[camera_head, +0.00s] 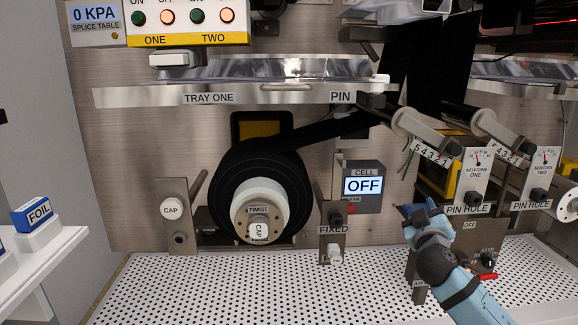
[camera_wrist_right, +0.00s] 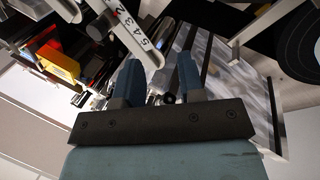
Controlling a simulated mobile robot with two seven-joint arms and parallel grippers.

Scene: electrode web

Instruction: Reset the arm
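A light grey arm (camera_head: 412,122) with a dark roller end slants down to the right, beside a 5-4-3-2-1 scale (camera_head: 431,153) and the NEWTONS ONE gauge (camera_head: 477,163). A second similar arm (camera_head: 497,128) is to its right by NEWTONS TWO (camera_head: 543,160). I cannot tell which arm the task means. My right gripper (camera_head: 418,211) is below the first scale, left of the PIN HOLE label. In the right wrist view its two blue fingers (camera_wrist_right: 159,78) are apart with nothing between them; a numbered strip (camera_wrist_right: 138,36) shows beyond. My left gripper is not in view.
A black web roll (camera_head: 293,176) with a TWIST hub stands left of the CELL box (camera_head: 363,186), which reads OFF. A perforated white shelf (camera_head: 200,295) below is mostly clear. FOIL boxes (camera_head: 38,215) are at far left.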

